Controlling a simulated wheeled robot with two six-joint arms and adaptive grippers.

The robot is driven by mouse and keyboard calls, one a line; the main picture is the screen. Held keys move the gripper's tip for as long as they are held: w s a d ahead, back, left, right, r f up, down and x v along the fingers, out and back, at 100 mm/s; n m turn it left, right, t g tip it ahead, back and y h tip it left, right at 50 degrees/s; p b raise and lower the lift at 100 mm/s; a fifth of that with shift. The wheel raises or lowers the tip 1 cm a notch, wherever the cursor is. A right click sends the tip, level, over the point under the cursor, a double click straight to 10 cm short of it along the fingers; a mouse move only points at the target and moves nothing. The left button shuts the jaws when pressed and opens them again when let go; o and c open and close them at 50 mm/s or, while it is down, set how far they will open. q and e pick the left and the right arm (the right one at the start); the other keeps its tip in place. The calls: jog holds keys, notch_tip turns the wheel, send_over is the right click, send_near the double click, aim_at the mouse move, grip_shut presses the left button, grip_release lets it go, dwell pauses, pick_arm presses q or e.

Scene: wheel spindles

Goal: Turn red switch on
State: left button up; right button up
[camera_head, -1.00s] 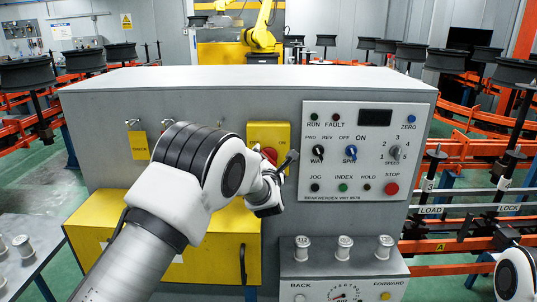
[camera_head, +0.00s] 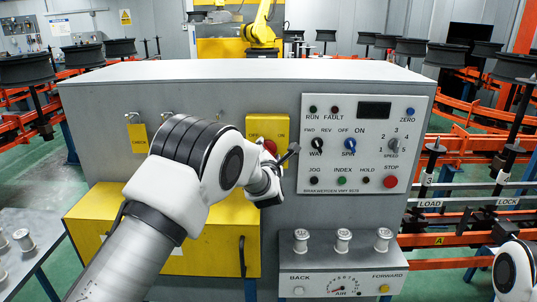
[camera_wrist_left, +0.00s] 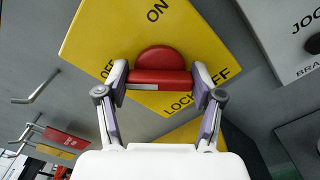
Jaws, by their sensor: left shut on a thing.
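The red switch (camera_head: 270,146) sits on a yellow plate (camera_head: 257,122) on the front of the grey console, left of the white control panel. In the left wrist view the red switch (camera_wrist_left: 160,60) has a round back and a straight handle bar. The yellow plate (camera_wrist_left: 130,35) there carries the words ON, OFF and LOCK OFF. My left gripper (camera_wrist_left: 160,84) is shut on the bar, one finger at each end. In the head view my left gripper (camera_head: 283,162) partly hides the switch. My right gripper is not in view; only part of my right arm shows at the lower right.
The control panel (camera_head: 362,145) with knobs and buttons is close to the right of my left gripper. Empty hooks and a yellow CHECK tag (camera_head: 138,138) are to the left. Below are a yellow box (camera_head: 215,235) and a ledge with metal spools (camera_head: 343,240).

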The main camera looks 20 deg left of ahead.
pick_arm(q)
jog(key=m+b, duration=0.3)
jog(key=shift+m, duration=0.3)
jog(key=m+b, duration=0.1)
jog(key=m, duration=0.1)
jog(key=shift+m+b, duration=0.3)
jog(key=shift+m, duration=0.1)
jog(key=m, duration=0.2)
jog(key=shift+w+m+b, duration=0.1)
jog(key=shift+m+b, duration=0.2)
jog(key=shift+b, duration=0.1)
jog(key=m, duration=0.3)
jog(key=shift+a+r+m, duration=0.1)
jog(key=shift+m, duration=2.4)
jog(key=o, duration=1.1)
jog(key=shift+w, duration=0.1)
jog(key=shift+o, duration=0.2)
jog(key=shift+f, duration=0.2)
